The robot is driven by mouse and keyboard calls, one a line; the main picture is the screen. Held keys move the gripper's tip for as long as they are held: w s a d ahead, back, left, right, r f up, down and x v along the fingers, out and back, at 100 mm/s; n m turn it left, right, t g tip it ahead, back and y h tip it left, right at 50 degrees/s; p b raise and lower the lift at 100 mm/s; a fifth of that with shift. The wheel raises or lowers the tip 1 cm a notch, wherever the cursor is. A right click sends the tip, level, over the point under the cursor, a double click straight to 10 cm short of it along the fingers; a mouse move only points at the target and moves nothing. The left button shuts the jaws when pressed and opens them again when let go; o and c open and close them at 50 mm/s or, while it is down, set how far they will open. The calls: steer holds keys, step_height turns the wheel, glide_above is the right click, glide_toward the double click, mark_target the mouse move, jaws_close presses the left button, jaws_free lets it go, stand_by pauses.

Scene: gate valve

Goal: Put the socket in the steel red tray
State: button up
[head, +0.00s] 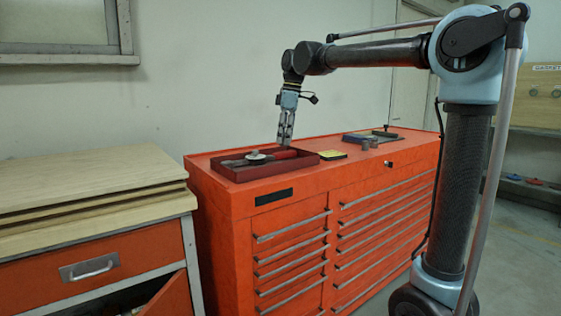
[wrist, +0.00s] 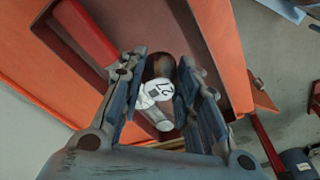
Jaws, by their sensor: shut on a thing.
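My gripper (head: 285,142) is over the right part of the dark red tray (head: 218,176), which lies on the left end of the orange tool chest. In the wrist view my gripper (wrist: 162,60) is shut on the socket (wrist: 160,67), a dark brownish cylinder between the fingertips. In the head view the socket is too small to make out. A white disc (head: 256,156) and a red-handled tool (head: 288,154) lie in the tray. A white round face marked 27 (wrist: 166,87) shows between the fingers in the wrist view; I cannot tell what it belongs to.
The orange chest (head: 262,225) also carries a yellow item (head: 333,155), a small grey cylinder (head: 365,145) and a dark flat tray (head: 372,138) to the right. A workbench with a wooden top (head: 75,198) stands at the left.

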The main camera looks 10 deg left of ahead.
step_height(320, 180, down, 3)
steer(key=shift+w+d+f, duration=0.1)
steer(key=shift+f, duration=2.15)
steer(key=o, duration=1.2)
